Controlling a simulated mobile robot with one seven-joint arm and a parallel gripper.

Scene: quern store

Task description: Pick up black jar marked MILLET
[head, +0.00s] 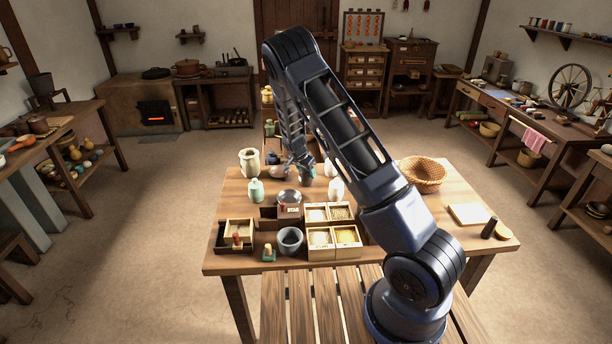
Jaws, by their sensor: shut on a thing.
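My gripper (301,167) is over the back of the wooden table (460,184), pointing down, small and partly hidden by my own arm. It is shut on what looks like a small dark jar (306,175), among several pale jars. I cannot read any MILLET label, and I cannot tell whether this jar touches the table. Other dark jars (271,158) stand behind the table's back edge, beyond the gripper.
Close around the gripper stand a cream vase (250,162), a green lidded jar (256,190) and a white jar (335,189). Nearer are a divided grain box (334,253) and a grey bowl (290,240). A wicker basket (422,174) is at right. A slatted bench (302,300) is in front.

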